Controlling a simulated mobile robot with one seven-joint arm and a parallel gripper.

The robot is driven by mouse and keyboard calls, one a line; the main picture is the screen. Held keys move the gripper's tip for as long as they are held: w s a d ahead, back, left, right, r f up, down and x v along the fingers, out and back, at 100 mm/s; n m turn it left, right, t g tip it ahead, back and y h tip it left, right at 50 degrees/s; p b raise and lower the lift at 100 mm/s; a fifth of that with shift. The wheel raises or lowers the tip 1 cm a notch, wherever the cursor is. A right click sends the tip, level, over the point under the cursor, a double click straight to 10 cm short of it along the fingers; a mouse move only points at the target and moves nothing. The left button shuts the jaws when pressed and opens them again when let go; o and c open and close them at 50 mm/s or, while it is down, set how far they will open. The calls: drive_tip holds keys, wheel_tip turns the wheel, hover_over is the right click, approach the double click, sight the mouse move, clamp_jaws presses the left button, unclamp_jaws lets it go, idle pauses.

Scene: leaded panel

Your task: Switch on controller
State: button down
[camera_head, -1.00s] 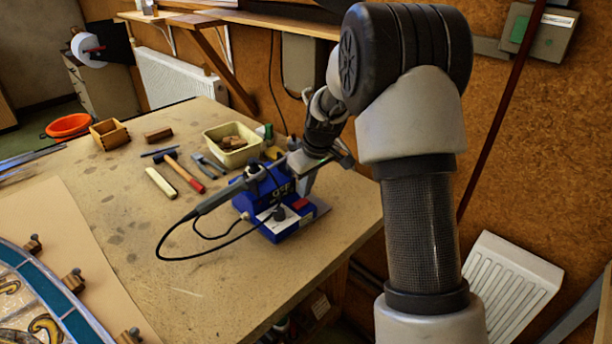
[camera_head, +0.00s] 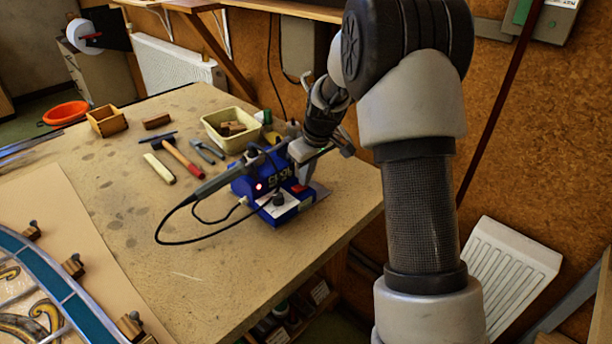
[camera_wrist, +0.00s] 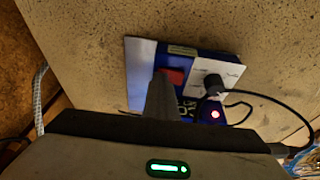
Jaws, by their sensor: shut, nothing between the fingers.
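The controller (camera_head: 284,217) is a blue box on the workbench, with a white dial plate and a black knob. Its display (camera_head: 280,178) shows lit digits, and a red light (camera_head: 259,187) glows on its front. A red switch (camera_head: 299,188) sits on its right part. My gripper (camera_head: 304,178) is shut and empty, pointing down right beside the switch. In the wrist view the shut fingers (camera_wrist: 162,92) partly cover the red switch (camera_wrist: 174,76); whether they touch it I cannot tell. The red light (camera_wrist: 215,114) shows there too.
A soldering iron (camera_head: 212,184) rests at the controller's left, its black cable looping over the bench. A cream tub (camera_head: 217,137), hammer (camera_head: 182,158) and pliers (camera_head: 207,149) lie behind. The leaded panel (camera_head: 45,300) is front left. The bench (camera_head: 190,280) is clear in front.

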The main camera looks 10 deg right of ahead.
sight(300, 189)
drive_tip(key=shift+s+a, duration=0.45)
drive_tip(key=shift+a, duration=0.25)
wheel_tip(300, 189, up, 5)
drive_tip(key=p, duration=0.3)
drive_tip(key=shift+a+r, duration=0.15)
drive_tip(key=d+v, duration=0.1)
drive_tip(key=v, duration=0.8)
drive_tip(key=shift+w+b, duration=0.1)
drive_tip(key=shift+b, duration=0.2)
drive_tip(key=b, duration=0.4)
drive_tip(key=shift+w+r, duration=0.1)
drive_tip(key=shift+w, duration=0.05)
